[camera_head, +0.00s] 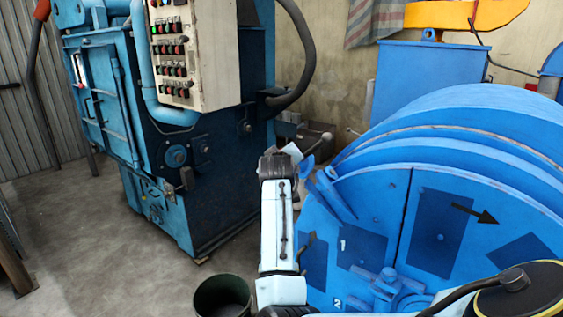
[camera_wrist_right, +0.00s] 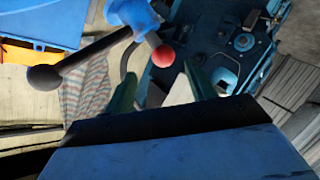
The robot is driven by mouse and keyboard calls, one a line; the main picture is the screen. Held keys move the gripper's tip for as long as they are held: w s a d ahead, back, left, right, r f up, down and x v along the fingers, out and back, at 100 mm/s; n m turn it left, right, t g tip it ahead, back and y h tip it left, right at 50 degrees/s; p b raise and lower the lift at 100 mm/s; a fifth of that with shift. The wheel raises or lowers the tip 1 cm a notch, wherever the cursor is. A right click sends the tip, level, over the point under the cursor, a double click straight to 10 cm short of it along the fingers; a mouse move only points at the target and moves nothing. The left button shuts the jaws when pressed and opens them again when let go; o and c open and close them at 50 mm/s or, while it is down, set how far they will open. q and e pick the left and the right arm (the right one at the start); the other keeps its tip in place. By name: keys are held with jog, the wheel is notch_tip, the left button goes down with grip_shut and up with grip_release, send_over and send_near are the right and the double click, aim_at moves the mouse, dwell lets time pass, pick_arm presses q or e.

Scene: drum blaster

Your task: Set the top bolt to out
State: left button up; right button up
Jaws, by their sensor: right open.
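The top bolt appears to be the lever at the upper left edge of the blue drum door (camera_head: 395,200). Its bar (camera_head: 317,147) with a ball end shows in the head view. In the right wrist view it has a dark bar (camera_wrist_right: 88,58), a black ball (camera_wrist_right: 44,78) and a blue hub (camera_wrist_right: 133,14). A red ball (camera_wrist_right: 163,57) shows just below the hub. My right gripper (camera_wrist_right: 158,85) is open, its fingers either side of the red ball's line; contact cannot be told. In the head view my right gripper (camera_head: 291,153) is close left of the lever. My left gripper is not in view.
Another blue fitting (camera_head: 387,285) sits low on the drum door. A blue machine with a button panel (camera_head: 193,55) stands at left. A dark bucket (camera_head: 222,296) is on the floor at bottom. The floor (camera_head: 90,230) at left is clear.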

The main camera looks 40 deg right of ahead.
jog(key=shift+v, duration=1.5)
